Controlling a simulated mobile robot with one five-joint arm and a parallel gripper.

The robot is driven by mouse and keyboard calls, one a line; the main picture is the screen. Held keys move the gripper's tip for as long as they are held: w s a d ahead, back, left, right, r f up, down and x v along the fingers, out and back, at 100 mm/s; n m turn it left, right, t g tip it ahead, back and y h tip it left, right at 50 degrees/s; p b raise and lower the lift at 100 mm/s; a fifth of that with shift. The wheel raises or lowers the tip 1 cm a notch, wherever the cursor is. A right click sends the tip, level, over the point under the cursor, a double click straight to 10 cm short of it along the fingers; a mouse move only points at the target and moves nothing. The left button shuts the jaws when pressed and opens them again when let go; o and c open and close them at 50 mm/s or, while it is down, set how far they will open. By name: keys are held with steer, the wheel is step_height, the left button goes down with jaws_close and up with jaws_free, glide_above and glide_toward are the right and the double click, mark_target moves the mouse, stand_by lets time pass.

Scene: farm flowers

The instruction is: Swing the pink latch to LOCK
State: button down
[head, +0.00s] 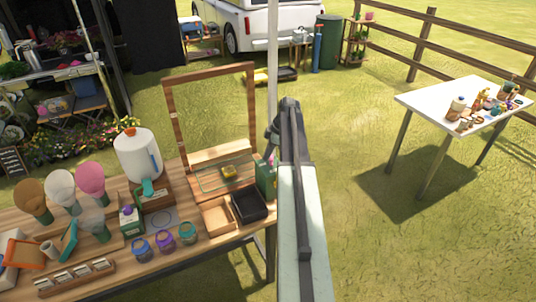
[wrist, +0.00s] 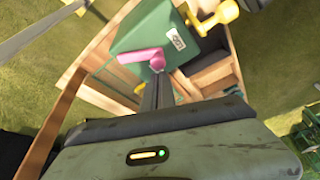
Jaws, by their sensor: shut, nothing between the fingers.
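The pink latch (wrist: 138,56) lies across the face of a green box (wrist: 140,35) in the wrist view. Its arm points left from a rounded pink end. A small white label with dark lettering (wrist: 179,38) is up and right of it, too small to read surely. My gripper (wrist: 157,80) is shut and empty, its tips just below the latch's rounded end; I cannot tell if they touch. In the head view the green box (head: 265,178) stands at the table's right end, partly behind my arm, and the latch cannot be made out.
A yellow handle (wrist: 222,16) sticks out right of the label. A wooden frame (head: 177,125) stands left of the box, with a black tray (head: 262,214) in front. The wooden table (head: 205,255) holds jars and wig heads. Grass is open to the right, before a white table (head: 430,101).

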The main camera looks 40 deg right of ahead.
steer(key=shift+w+a, duration=0.3)
steer(key=shift+w, duration=0.15)
steer(key=shift+w+d, duration=0.15)
steer(key=shift+w, duration=0.55)
steer(key=shift+a, duration=0.2)
steer(key=shift+w+a+r, duration=0.1)
steer(key=shift+a, duration=0.15)
step_height(320, 180, up, 10)
steer(key=p, duration=1)
steer(key=shift+d, duration=0.2)
